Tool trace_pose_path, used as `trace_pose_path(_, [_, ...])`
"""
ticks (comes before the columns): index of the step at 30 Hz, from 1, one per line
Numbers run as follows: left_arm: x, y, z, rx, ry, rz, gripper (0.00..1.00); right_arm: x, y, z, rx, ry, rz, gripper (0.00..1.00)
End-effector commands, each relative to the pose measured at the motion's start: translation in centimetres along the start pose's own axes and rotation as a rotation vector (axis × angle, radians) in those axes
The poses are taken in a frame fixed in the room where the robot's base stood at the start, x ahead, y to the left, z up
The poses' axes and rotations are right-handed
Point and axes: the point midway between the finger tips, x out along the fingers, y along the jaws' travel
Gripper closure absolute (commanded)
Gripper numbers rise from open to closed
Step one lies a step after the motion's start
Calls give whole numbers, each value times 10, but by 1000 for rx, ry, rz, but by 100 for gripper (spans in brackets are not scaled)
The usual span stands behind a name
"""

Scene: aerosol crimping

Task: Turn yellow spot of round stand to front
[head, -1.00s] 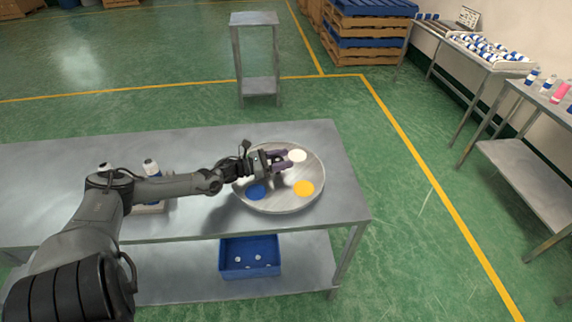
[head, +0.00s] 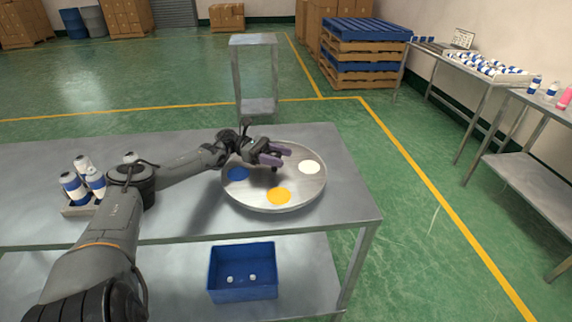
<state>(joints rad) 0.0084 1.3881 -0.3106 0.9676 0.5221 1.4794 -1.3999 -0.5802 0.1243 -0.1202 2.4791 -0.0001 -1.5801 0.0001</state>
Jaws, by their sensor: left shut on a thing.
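The round stand (head: 258,199) is a grey metal disc on the table in the head view. Its yellow spot (head: 279,196) is on the near side, slightly right of the disc's middle. The white spot (head: 309,167) is at the right and the blue spot (head: 237,173) at the left. My left gripper (head: 274,154), with purple fingers, is over the disc's middle and far part. It is shut on the stand, at what looks like a small dark part near the centre; the fingers mostly hide the contact. My right gripper is not in view.
The stand is on a grey metal table (head: 345,207). A small tray (head: 80,209) with several blue-and-white cans is at the left. A blue bin (head: 243,290) is on the lower shelf. The table right of the stand is clear.

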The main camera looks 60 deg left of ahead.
Motion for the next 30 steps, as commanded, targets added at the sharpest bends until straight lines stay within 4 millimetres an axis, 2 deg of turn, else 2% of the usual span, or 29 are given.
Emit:
trace_pose_path(6, [-7,-3,0,0,-1,-26,100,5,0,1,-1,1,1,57])
trace_pose_path(17, [-7,-3,1,-1,-2,-29,100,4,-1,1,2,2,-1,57])
trace_pose_path(18, [-7,-3,1,-1,-2,-29,46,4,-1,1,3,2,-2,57])
trace_pose_path(22, [-7,-3,1,-1,-2,-29,26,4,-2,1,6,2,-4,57])
trace_pose_path(30, [-8,-3,0,-1,-1,-28,26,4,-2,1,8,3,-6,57])
